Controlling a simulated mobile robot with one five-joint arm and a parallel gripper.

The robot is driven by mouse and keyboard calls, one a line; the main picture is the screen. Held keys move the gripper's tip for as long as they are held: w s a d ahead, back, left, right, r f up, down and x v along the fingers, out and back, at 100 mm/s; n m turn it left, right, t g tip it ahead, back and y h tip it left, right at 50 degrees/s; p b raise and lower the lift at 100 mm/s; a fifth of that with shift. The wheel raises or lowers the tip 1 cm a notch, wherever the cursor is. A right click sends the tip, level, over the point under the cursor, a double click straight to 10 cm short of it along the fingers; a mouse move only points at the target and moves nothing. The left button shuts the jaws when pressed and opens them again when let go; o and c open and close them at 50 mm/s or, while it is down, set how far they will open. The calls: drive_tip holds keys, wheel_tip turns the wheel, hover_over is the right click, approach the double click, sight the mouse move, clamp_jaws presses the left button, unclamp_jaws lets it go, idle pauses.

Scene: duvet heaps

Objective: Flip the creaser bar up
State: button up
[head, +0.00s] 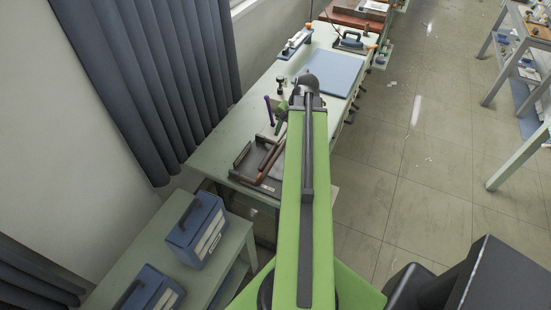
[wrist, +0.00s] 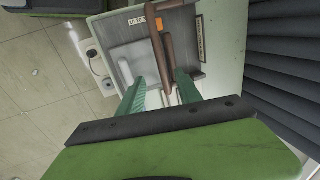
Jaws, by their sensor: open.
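The creaser (head: 243,158) is a dark, flat device on the pale green bench, left of my arm in the head view. Its reddish-brown bar (head: 270,162) lies low along it. In the wrist view the brown creaser bar (wrist: 176,70) runs lengthwise over the grey plate (wrist: 183,25), with an orange piece (wrist: 157,24) on it. My gripper (wrist: 160,80) is open. Its two green fingers point toward the bar, whose near end shows between them. I cannot tell whether either finger touches the bar. My arm hides part of the creaser in the head view.
A blue mat (head: 328,73) and an iron-like tool (head: 352,41) are farther along the bench (head: 215,145). A purple-handled tool (head: 268,107) stands behind the creaser. Blue boxes (head: 197,230) sit on a lower table at left. The floor at right is mostly open.

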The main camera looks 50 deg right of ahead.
sight(276, 157)
drive_tip(key=b+x, duration=1.2)
drive_tip(key=x, duration=0.2)
drive_tip(key=shift+f+b, duration=0.25)
drive_tip(key=shift+b, duration=0.1)
drive_tip(key=shift+r, duration=0.1)
clamp_jaws()
idle(0.3)
